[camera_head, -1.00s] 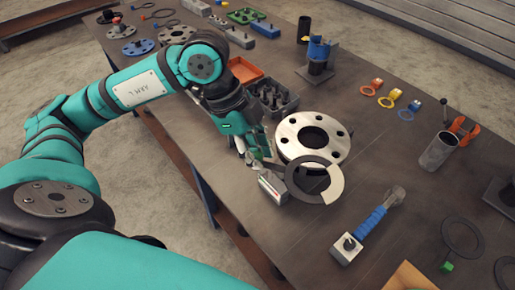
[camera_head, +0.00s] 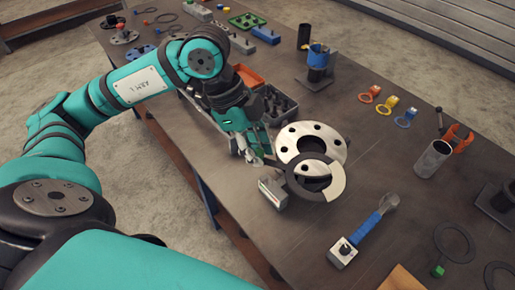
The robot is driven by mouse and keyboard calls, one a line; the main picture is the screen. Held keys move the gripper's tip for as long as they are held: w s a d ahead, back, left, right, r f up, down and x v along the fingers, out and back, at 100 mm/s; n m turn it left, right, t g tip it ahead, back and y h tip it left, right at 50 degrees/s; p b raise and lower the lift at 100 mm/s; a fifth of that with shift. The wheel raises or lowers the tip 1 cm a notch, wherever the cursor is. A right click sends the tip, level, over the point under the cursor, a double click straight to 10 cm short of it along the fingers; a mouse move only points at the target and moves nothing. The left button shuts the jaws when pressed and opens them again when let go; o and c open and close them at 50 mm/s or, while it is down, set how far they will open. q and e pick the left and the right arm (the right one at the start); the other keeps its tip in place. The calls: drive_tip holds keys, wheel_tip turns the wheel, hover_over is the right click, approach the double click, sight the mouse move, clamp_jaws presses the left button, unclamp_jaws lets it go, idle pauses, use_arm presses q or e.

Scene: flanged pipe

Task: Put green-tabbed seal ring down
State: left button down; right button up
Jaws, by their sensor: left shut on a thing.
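My left gripper (camera_head: 255,157) is shut at the left edge of a wide, flat dark ring (camera_head: 300,190) with a pale section on its right. The ring appears held over the near part of a silver bolt-holed flange (camera_head: 309,133), which shows through its opening. I cannot tell whether they touch. No green tab shows clearly on this ring; the fingers may hide it. A thinner dark ring with a green tab (camera_head: 438,271) lies on the table at the lower right. My right gripper is not in view.
A small grey box (camera_head: 272,190) stands just below the gripper. A blue-handled tool (camera_head: 368,229) lies nearer the front. A bin of bolts (camera_head: 285,111), a metal cylinder (camera_head: 432,158) and coloured-tab rings (camera_head: 386,106) stand around. The table between flange and cylinder is clear.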

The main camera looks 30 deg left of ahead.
use_arm(q)
drive_tip(key=shift+r, duration=0.3)
idle(0.4)
